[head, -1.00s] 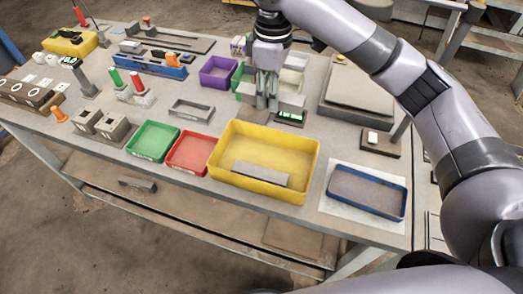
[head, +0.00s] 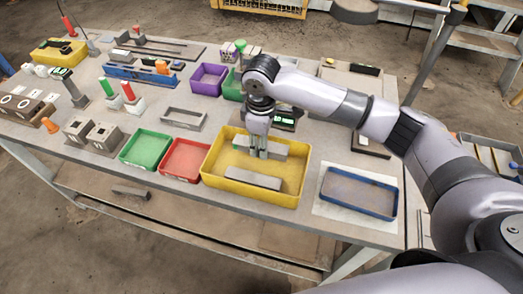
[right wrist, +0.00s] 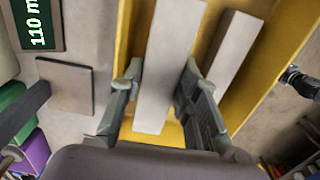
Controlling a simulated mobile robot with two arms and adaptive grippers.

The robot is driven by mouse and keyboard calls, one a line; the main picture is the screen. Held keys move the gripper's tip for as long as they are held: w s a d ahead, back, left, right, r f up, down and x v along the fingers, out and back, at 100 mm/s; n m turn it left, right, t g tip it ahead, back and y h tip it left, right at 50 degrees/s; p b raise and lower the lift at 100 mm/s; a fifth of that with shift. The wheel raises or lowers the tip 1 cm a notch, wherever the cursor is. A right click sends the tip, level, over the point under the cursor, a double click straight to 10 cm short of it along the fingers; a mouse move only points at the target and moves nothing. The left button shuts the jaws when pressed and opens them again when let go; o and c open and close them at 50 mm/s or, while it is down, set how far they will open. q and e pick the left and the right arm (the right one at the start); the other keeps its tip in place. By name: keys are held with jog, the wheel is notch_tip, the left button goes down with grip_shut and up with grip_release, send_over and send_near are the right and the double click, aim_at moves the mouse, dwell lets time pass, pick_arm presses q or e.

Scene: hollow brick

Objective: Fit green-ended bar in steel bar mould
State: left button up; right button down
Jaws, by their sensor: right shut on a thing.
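My right gripper (head: 259,153) is shut on a plain grey bar (head: 272,149) at the yellow tray. In the right wrist view the fingers (right wrist: 157,95) stand on either side of this bar (right wrist: 170,60); no green end shows on it. A second grey bar (head: 253,179) lies in the tray's front part and shows beside the held one in the right wrist view (right wrist: 230,52). A green-topped upright piece (head: 105,87) stands at the left of the table. A grey rectangular open frame (head: 181,124), possibly the steel bar mould, lies empty behind the red tray. My left gripper is not in view.
The yellow tray (head: 230,196) stands beside a red tray (head: 184,176) and a green tray (head: 145,163). A blue-rimmed tray (head: 357,210) is at the right on a white sheet. A lit display (head: 285,119) sits behind the yellow tray. A purple bin (head: 208,79) is farther back.

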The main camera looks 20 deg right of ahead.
notch_tip(320, 180, down, 3)
jog(key=shift+r+p, duration=0.1)
jog(key=shift+p, duration=0.85)
jog(key=shift+f, duration=0.5)
jog(key=c, duration=1.2)
grip_release()
jog(key=shift+f, duration=0.2)
jog(key=shift+f+b, duration=0.25)
jog(key=shift+b, duration=0.9)
notch_tip(320, 180, up, 18)
jog(key=b, duration=0.1)
jog(key=shift+d, duration=0.35)
